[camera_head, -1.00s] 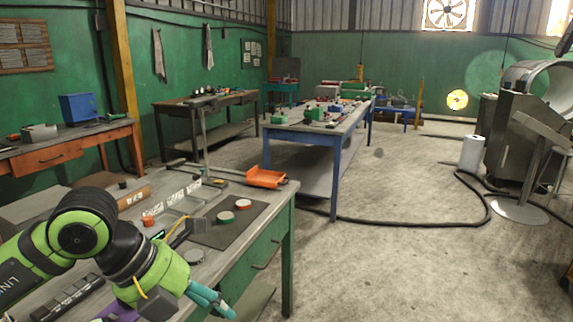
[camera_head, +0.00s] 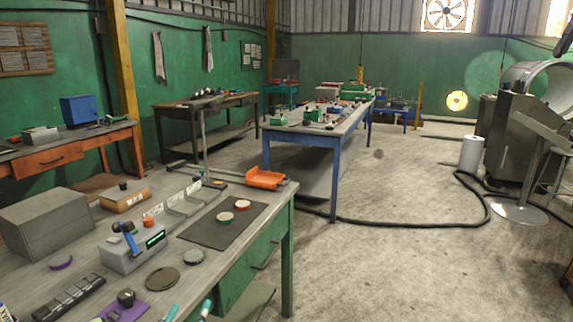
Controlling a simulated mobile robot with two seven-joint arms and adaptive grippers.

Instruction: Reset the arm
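Only two teal tips of my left gripper (camera_head: 189,310) show, at the bottom edge of the head view, low over the near edge of the workbench. They stand apart with nothing visible between them. The rest of the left arm is almost wholly below or outside the picture. My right gripper is not in view.
The grey workbench (camera_head: 150,283) holds a grey box (camera_head: 45,224), a grey device with a blue lever (camera_head: 134,250), a dark mat (camera_head: 215,228), two round pieces, an orange tray (camera_head: 265,178) and a black-knobbed purple piece (camera_head: 127,304). Concrete floor (camera_head: 400,270) lies open to the right.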

